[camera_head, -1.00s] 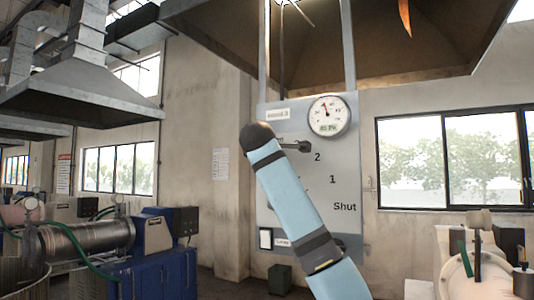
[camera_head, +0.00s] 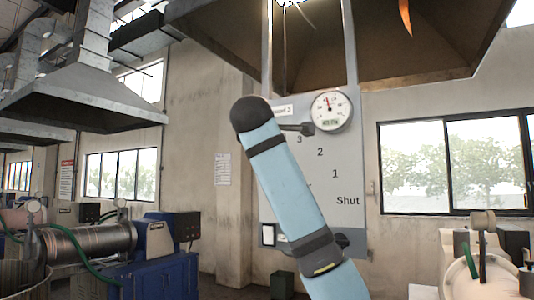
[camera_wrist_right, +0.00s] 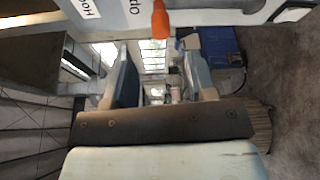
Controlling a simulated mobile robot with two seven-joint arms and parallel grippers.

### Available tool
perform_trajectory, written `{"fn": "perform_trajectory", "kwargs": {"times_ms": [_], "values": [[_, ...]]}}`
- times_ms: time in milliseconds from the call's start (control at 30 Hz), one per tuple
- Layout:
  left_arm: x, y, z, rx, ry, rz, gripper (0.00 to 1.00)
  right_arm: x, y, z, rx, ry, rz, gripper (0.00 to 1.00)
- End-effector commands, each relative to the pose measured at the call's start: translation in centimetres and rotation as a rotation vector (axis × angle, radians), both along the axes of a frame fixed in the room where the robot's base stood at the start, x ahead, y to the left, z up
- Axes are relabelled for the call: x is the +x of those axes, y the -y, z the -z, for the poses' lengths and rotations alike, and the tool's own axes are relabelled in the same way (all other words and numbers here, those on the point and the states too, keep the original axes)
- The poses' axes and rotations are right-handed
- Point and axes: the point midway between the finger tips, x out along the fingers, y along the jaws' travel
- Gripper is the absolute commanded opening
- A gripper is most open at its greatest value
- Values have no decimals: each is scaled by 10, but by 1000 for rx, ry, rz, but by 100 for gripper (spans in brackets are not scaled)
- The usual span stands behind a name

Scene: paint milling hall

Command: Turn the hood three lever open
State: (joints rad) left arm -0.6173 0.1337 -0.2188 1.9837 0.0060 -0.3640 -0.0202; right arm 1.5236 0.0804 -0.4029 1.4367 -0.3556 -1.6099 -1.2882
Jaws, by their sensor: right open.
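The hood three panel (camera_head: 345,225) is a grey board with a scale marked 3, 2, 1 and Shut. My right arm crosses its left part and hides the lever's pivot. An orange grip (camera_wrist_right: 160,20), apparently the lever's, shows at the top of the right wrist view, beside a label starting "Op". My right gripper (camera_wrist_right: 160,52) is open, its fingers apart, with the grip in line with the gap; contact cannot be told. In the head view a dark bar (camera_head: 298,128) sticks out from behind my arm above the 3; whether it is lever or gripper is unclear. My left gripper is not in view.
A round gauge (camera_head: 331,110) sits at the panel's top right. A large hood (camera_head: 380,65) hangs above. A blue machine (camera_head: 160,265) with a metal cylinder stands at the left, and pale equipment (camera_head: 480,270) at the lower right.

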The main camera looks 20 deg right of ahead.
Motion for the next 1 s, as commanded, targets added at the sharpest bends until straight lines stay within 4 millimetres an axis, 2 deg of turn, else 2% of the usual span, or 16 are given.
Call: {"fn": "perform_trajectory", "kwargs": {"times_ms": [100,333,867,967,1000], "values": [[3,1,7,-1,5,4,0,-20,-10,1,-1,3,-1,52],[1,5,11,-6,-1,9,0,-37,-19,-2,0,0,0,52],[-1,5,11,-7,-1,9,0,-38,-20,-3,-1,0,1,52],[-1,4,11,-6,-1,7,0,-32,-20,7,5,-5,-6,52],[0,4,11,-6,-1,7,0,-26,-20,17,11,-9,-14,52]]}}
